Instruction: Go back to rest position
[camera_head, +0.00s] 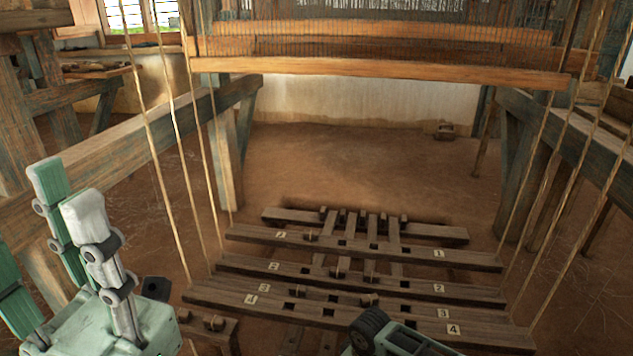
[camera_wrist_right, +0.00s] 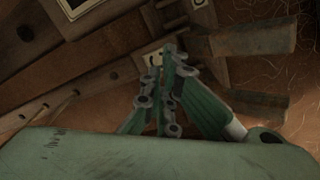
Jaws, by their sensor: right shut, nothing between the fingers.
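My left gripper (camera_head: 66,188) stands at the lower left of the head view, its green and pale grey fingers pointing up and apart. It is open with nothing between the fingers. My right gripper shows in the right wrist view (camera_wrist_right: 169,52), its green fingers drawn together at the tips, shut and empty. In the head view only a dark and green part of the right arm (camera_head: 385,338) shows at the bottom edge, in front of the treadles. The right fingers are near wooden boards in the wrist view; whether they touch cannot be told.
Wooden treadles (camera_head: 350,267) numbered 1 to 4 lie low over the pit floor. Ropes hang on both sides. The loom beam (camera_head: 380,70) crosses above, with posts and side beams (camera_head: 130,148) at left and right. Bare earth floor (camera_head: 350,165) is free behind the treadles.

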